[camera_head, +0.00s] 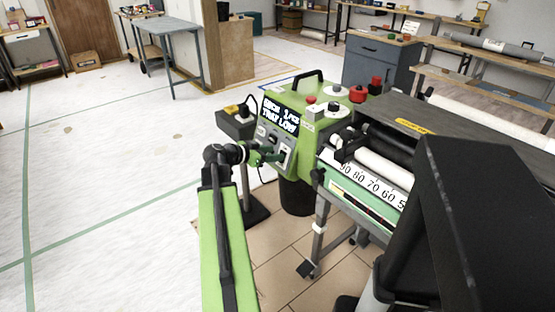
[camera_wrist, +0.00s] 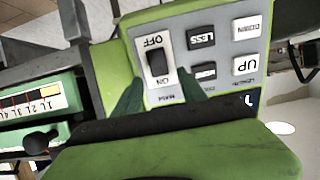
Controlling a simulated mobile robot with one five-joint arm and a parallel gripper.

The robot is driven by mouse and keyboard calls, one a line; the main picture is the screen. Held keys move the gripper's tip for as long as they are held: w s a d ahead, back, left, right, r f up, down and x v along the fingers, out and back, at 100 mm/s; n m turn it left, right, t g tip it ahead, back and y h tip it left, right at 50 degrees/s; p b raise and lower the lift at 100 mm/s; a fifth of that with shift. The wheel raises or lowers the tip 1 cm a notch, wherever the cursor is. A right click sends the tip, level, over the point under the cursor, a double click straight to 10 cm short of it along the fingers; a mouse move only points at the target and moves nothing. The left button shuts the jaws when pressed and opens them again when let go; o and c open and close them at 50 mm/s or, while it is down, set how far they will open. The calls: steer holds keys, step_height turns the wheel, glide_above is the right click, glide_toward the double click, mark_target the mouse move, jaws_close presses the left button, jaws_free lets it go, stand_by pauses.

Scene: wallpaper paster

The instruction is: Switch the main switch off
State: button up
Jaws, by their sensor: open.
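The main switch (camera_wrist: 156,62) is a black rocker on a white plate, in the upper middle of the wrist view. The picture is upside down there, with OFF above the rocker and ON below it. I cannot tell which end is pressed in. My gripper (camera_wrist: 161,82) is open, with its green fingertips apart at the plate's lower left and right, near the ON end. Whether they touch the panel is unclear. In the head view my gripper (camera_head: 275,155) is at the front of the green control box (camera_head: 310,128), covering much of the switch.
The box's display (camera_head: 281,115) reads "TRAY LOW". The pasting machine (camera_head: 365,170) with rollers stands right. A small pedestal (camera_head: 236,125) stands left of the box. Floor at left is clear.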

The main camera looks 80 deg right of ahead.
steer(key=x, duration=0.2)
steer(key=shift+s+d+f+b, duration=0.15)
steer(key=shift+s+d+b, duration=0.1)
steer(key=shift+d+b, duration=0.05)
